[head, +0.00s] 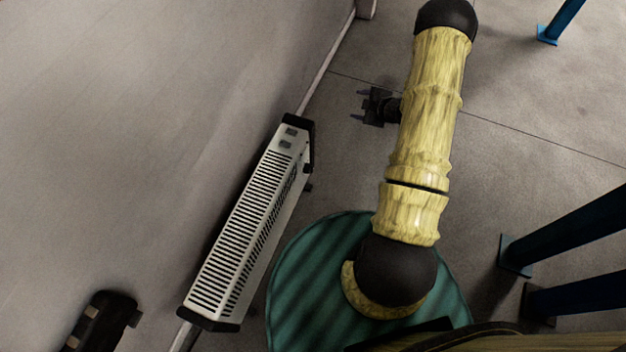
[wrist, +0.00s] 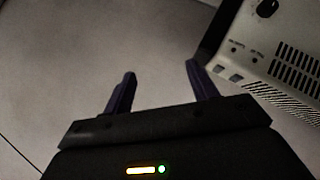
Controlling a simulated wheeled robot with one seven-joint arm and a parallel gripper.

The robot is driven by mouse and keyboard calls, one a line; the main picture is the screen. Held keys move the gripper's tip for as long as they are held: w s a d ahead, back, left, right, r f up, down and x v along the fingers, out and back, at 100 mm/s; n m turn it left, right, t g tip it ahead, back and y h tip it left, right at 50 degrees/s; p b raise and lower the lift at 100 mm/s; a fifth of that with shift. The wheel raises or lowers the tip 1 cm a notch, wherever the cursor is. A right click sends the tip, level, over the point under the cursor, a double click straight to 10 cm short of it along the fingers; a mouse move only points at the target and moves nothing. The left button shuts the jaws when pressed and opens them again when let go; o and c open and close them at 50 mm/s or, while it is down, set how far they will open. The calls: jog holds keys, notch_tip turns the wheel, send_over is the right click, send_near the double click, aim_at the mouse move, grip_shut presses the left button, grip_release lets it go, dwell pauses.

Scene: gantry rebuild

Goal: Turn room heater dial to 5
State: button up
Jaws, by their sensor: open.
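The room heater (head: 245,235) is a long pale unit with dark slots and black end caps, standing along the wall in the head view. Its slotted panel (wrist: 290,68) fills the upper right of the wrist view. A dark round knob, seemingly the dial (wrist: 267,8), sits at the top edge there, partly cut off; its number cannot be read. My gripper (head: 370,107) is beyond the heater's far end and to its right in the head view. In the wrist view my gripper (wrist: 160,84) has its two fingers apart with nothing between them, left of the heater and not visibly touching it.
The wall (head: 150,120) runs along the heater's left side. Blue posts (head: 565,235) stand on the floor at the right, and another blue post (head: 562,18) at the top right. A dark object (head: 100,322) is at the lower left. Floor (head: 345,150) around my gripper is clear.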

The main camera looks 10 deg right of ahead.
aim_at(309, 169)
jog(key=s+a+f+n+y+b, duration=0.1)
jog(key=s+f+b, duration=0.4)
jog(key=f, duration=0.5)
jog(key=s+a+f+n+t+y+b, duration=0.1)
jog(key=s+f+n+y+b, duration=0.2)
jog(key=f, duration=0.7)
jog(key=s+a+f+n+t+y+b, duration=0.1)
jog(key=s+f+y+b, duration=0.4)
jog(key=f, duration=0.5)
jog(key=s+n+b, duration=0.1)
jog(key=s+b, duration=0.1)
jog(key=shift+f+b, duration=0.25)
jog(key=shift+b, duration=0.1)
jog(key=shift+w, duration=0.1)
jog(key=b+x, duration=0.6)
jog(key=x, duration=1.1)
jog(key=shift+w, duration=0.25)
jog(key=shift+r, duration=0.1)
jog(key=c, duration=1)
